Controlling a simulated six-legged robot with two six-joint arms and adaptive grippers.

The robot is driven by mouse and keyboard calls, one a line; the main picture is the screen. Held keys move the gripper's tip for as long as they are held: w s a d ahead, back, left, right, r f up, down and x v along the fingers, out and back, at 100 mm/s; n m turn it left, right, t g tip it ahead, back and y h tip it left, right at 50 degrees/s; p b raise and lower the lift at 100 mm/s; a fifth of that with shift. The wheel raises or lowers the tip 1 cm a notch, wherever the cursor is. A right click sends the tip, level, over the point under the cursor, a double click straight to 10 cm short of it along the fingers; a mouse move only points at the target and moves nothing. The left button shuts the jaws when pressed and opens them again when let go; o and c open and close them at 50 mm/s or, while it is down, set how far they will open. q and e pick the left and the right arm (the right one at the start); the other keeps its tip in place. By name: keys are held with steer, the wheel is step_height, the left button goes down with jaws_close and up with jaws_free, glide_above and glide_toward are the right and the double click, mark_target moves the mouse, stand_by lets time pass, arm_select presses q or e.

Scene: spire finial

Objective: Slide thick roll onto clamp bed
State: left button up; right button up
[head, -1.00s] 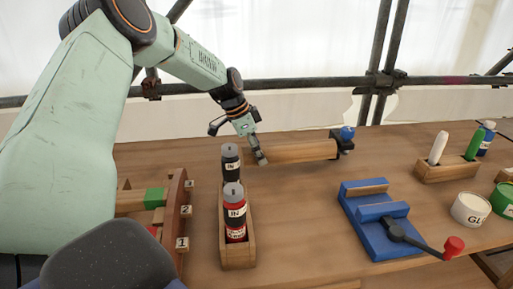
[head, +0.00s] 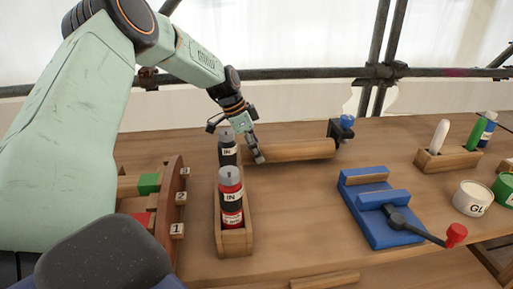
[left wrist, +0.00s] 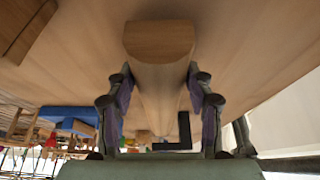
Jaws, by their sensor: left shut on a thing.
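The thick roll (head: 295,150) is a pale wooden cylinder at the back of the table, lying left to right. My left gripper (head: 257,155) is shut on it near its left end. In the left wrist view, the roll (left wrist: 160,42) runs between the two fingers of my left gripper (left wrist: 160,88), its near end face showing. A black bracket (head: 337,130) with a blue knob stands just behind the roll's right end. The blue clamp (head: 380,210), with pale wooden strips and a red-tipped lever, stands to the front right, apart from the roll. My right gripper is not in view.
A wooden rack (head: 237,242) with black-and-red bottles stands in front of my left gripper. A curved wooden holder (head: 170,215) with numbered tags is at left. A marker tray (head: 448,160) and glue pot (head: 472,197) are at right. Table between roll and clamp is clear.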

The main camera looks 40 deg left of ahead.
mark_target(285, 152)
arm_select(q)
steer(key=shift+b+x, duration=0.75)
steer(key=shift+x, duration=0.2)
steer(key=shift+w+d+f+b, duration=0.1)
steer(key=shift+w+d+b, duration=0.45)
steer(key=shift+w+b, duration=0.1)
steer(key=shift+w+d+b, duration=0.35)
steer(key=shift+w+d, duration=0.3)
steer(key=shift+w+d+b, duration=0.35)
steer(key=shift+w+d, duration=0.15)
steer(key=shift+w, duration=0.1)
steer(key=shift+w+d+b, duration=0.3)
steer(key=shift+w+d, duration=0.7)
steer(key=shift+w, duration=0.05)
steer(key=shift+w+d, duration=0.95)
steer(key=shift+w, duration=0.15)
steer(key=shift+w+d+p, duration=0.35)
steer(key=shift+w+d, duration=1.55)
steer(key=shift+w, duration=0.25)
steer(key=o, duration=1.6)
